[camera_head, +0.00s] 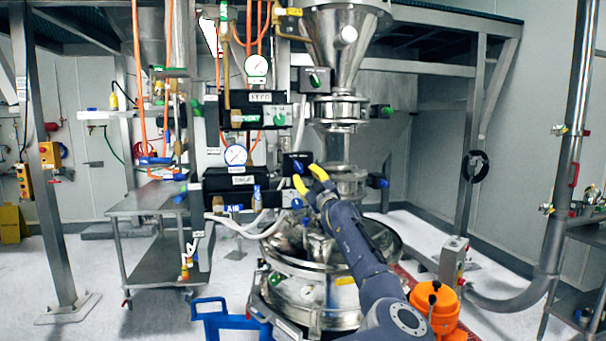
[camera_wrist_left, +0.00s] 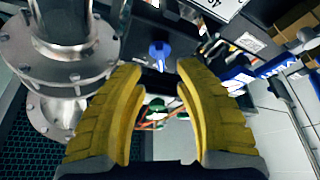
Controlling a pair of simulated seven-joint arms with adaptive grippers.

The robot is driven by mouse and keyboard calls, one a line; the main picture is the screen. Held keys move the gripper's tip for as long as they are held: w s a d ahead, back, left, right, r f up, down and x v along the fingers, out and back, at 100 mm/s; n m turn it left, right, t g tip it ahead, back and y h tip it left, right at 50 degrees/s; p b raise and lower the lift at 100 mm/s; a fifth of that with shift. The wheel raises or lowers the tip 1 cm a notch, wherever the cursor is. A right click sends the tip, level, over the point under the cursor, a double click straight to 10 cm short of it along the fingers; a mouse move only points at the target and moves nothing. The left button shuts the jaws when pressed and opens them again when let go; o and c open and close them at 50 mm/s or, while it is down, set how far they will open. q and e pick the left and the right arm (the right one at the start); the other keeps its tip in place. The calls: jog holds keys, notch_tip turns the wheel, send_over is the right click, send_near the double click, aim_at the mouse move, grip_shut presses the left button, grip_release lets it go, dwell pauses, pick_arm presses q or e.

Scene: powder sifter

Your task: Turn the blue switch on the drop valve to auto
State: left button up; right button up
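A blue switch (camera_head: 298,167) sits on a small black box beside the lower part of the steel column in the head view. In the left wrist view, the blue switch (camera_wrist_left: 160,48) shows just past the fingertips, roughly in line with the gap between them. My left gripper (camera_head: 308,178) has yellow fingers and is in front of the box, close to the switch. In the wrist view the fingers (camera_wrist_left: 160,80) are apart with nothing between them. I cannot tell which setting the switch points to. My right gripper is not in view.
A steel hopper (camera_head: 340,45) feeds a flanged column above a round sifter vessel (camera_head: 310,290). Black control boxes (camera_head: 232,180) with gauges and knobs stand to the left of the column. A flanged pipe (camera_wrist_left: 70,55) is close on the left in the wrist view.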

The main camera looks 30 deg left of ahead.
pick_arm(q)
jog(key=shift+v, duration=0.9)
